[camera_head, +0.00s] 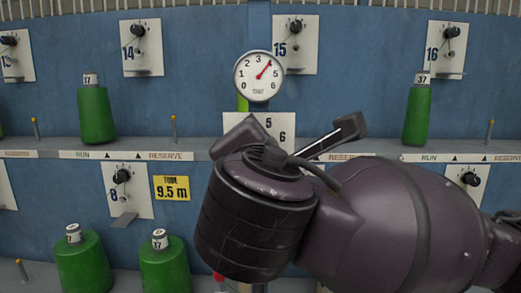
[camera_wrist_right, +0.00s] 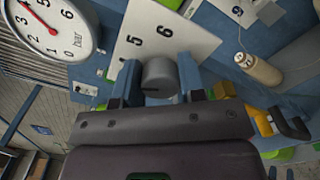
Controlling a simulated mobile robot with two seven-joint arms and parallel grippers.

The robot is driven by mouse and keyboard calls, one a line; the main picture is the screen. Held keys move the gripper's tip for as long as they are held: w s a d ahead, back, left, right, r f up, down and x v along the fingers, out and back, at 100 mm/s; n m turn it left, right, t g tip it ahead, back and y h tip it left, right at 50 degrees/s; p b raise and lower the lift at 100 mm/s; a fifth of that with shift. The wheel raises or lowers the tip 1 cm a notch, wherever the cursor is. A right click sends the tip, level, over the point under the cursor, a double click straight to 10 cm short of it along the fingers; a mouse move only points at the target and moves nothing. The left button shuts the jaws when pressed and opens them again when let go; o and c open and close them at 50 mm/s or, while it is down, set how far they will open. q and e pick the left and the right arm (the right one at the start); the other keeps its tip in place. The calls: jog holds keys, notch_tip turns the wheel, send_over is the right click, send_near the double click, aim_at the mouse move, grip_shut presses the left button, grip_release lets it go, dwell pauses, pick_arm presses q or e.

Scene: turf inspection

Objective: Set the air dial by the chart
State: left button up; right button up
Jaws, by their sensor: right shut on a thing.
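The air dial's knob (camera_wrist_right: 160,76) is a round grey cylinder on a white plate (camera_wrist_right: 170,38) printed with 5 and 6. My right gripper (camera_wrist_right: 161,88) is shut on the knob, its blue fingers on either side. The gauge, marked bar, also shows in the wrist view (camera_wrist_right: 66,46), tilted and cut off. My left gripper is not in view. I see no chart.
A yellow sign (camera_head: 172,188) reads TUBE 9.5 m. Numbered plates with black knobs (camera_head: 142,47) line the blue wall.

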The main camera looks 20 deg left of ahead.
dwell(0.4)
jog(key=o, duration=0.9)
jog(key=shift+o, duration=0.2)
